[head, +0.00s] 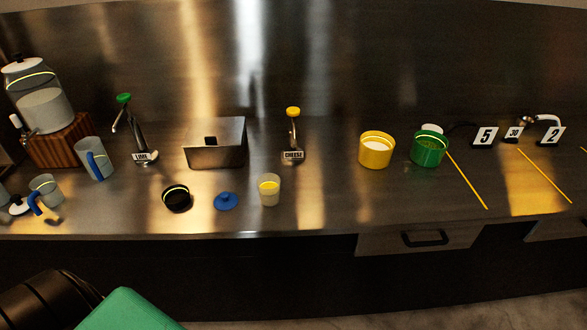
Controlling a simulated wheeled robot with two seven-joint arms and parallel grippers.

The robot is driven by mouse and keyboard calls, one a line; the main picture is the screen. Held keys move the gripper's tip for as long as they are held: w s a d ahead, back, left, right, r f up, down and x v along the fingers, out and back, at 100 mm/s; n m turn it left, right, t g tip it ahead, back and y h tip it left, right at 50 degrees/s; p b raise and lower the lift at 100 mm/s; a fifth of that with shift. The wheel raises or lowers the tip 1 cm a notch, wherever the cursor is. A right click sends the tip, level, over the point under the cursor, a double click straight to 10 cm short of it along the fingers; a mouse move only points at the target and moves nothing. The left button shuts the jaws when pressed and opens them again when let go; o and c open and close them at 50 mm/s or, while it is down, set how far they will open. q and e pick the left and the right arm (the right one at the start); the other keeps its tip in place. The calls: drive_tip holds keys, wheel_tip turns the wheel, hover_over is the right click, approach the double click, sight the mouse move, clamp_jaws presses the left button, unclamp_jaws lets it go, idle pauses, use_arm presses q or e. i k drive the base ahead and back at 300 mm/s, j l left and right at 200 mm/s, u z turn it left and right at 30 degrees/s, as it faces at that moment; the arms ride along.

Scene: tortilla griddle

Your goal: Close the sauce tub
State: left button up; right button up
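A small round black tub (176,198) with a pale yellow-green ring near its rim stands near the counter's front edge, left of centre. Its inside is dark and I see no lid on it. A blue lid (226,202) with a knob lies on the counter just right of it, apart from it. A clear cup (269,190) with yellow contents stands open right of the blue lid. No label shows which of these is the sauce tub. Neither of my grippers is in view.
Behind stand a metal bin (215,143) and pumps labelled LIME (143,150) and CHEESE (293,145). Jugs (94,158) and a drink dispenser (40,100) are left. Yellow (377,152) and green (429,150) tubs stand right. A drawer (420,239) is below the counter.

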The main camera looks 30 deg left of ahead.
sight(269, 185)
drive_tip(key=u, duration=1.4)
